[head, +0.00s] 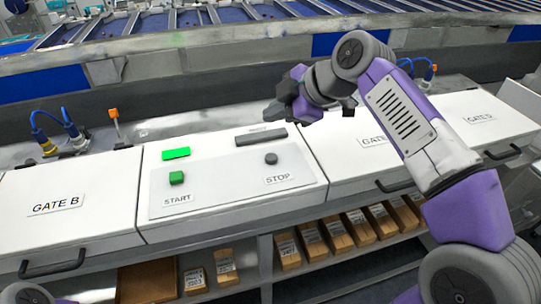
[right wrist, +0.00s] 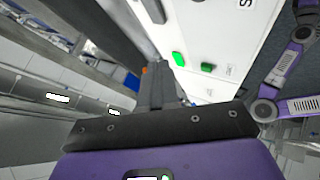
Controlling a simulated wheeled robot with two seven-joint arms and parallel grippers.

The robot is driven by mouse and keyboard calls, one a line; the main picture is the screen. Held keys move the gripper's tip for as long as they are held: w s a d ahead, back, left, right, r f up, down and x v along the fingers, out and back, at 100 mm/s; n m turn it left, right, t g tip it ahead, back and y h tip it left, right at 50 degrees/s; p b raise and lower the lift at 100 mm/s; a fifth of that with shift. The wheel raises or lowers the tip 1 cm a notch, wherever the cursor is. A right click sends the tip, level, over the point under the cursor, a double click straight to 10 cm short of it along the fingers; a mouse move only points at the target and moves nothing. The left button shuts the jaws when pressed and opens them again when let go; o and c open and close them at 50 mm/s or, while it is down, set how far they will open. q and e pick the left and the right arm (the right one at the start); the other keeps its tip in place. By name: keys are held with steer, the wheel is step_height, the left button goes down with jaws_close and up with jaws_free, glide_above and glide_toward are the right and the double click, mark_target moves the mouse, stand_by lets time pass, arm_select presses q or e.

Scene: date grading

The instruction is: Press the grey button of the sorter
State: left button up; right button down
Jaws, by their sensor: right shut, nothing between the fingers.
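The grey button (head: 271,158) sits above the STOP label on the sorter's white control panel (head: 225,192), in the head view. A green button (head: 176,178) is to its left, above START. It also shows in the right wrist view (right wrist: 207,68). My right gripper (head: 283,106) is shut and empty. In the head view it appears above and slightly right of the grey button, apart from it, over the panel's far edge. Its fingers (right wrist: 157,85) show in the right wrist view, where I cannot clearly make out the grey button. My left gripper is not in view.
A lit green lamp (head: 176,154) and a dark grey bar (head: 260,136) lie on the panel's far part. White gate lids flank the panel, GATE B (head: 60,205) at left. Cardboard boxes (head: 337,236) stand on the shelf below. A conveyor (head: 210,20) runs behind.

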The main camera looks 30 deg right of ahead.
steer(key=b, duration=0.6)
glide_above(274, 158)
step_height(274, 158, down, 8)
steer(key=shift+s+r, duration=0.1)
steer(key=shift+r, duration=0.15)
steer(key=shift+f+b, duration=0.45)
steer(key=shift+b, duration=0.05)
steer(key=shift+f, duration=0.1)
stand_by(1.0)
steer(key=shift+f+b, duration=0.3)
steer(key=shift+b, duration=0.2)
steer(key=shift+f+b, duration=0.5)
stand_by(0.4)
steer(key=shift+r, duration=0.1)
steer(key=shift+r+p, duration=0.75)
steer(key=shift+r, duration=0.05)
